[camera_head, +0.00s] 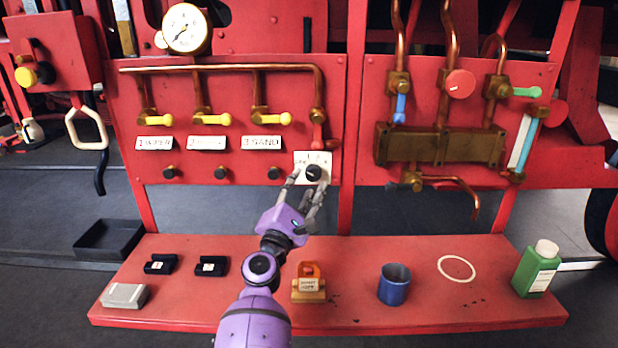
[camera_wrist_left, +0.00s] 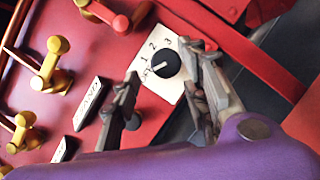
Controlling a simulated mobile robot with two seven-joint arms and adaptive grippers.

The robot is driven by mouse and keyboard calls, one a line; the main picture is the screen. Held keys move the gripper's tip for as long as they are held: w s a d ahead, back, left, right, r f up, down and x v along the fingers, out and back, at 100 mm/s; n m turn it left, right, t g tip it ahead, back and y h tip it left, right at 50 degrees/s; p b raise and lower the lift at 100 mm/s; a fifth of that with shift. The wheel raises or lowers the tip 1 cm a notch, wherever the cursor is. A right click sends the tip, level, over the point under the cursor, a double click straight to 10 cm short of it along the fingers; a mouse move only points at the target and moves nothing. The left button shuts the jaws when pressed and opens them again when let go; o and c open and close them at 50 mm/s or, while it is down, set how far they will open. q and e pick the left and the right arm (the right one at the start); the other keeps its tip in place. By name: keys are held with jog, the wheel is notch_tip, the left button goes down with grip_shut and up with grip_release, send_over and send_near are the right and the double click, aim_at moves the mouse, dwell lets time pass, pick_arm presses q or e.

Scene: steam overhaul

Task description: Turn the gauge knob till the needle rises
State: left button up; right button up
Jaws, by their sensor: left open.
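The gauge knob (camera_head: 313,173) is a small round black dial on a white plate with printed markings, on the red panel. In the left wrist view the knob (camera_wrist_left: 166,64) carries a white pointer line, and the plate (camera_wrist_left: 150,47) reads 1, 2, 3. My left gripper (camera_head: 304,190) is open, with its fingers on either side of the knob; contact cannot be told. It also shows in the left wrist view (camera_wrist_left: 163,88). The round pressure gauge (camera_head: 186,28) with a white face is at the upper left; its needle points to the lower left. My right gripper is out of view.
Yellow-handled valves (camera_head: 212,119) and a red-handled valve (camera_head: 318,136) sit above the plate. Small black knobs (camera_head: 221,174) are to the left. The red shelf (camera_head: 345,258) below holds a blue cup (camera_head: 394,284), a green bottle (camera_head: 536,268) and a tagged padlock (camera_head: 308,284).

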aim_at(310, 174)
pick_arm(q)
jog(key=x, duration=0.2)
jog(key=shift+w+d+f, duration=0.1)
jog(key=shift+w+d, duration=0.05)
jog(key=shift+w, duration=0.3)
jog(key=shift+w+d+r, duration=0.1)
jog(key=shift+w+r, duration=0.15)
jog(key=shift+w, duration=0.15)
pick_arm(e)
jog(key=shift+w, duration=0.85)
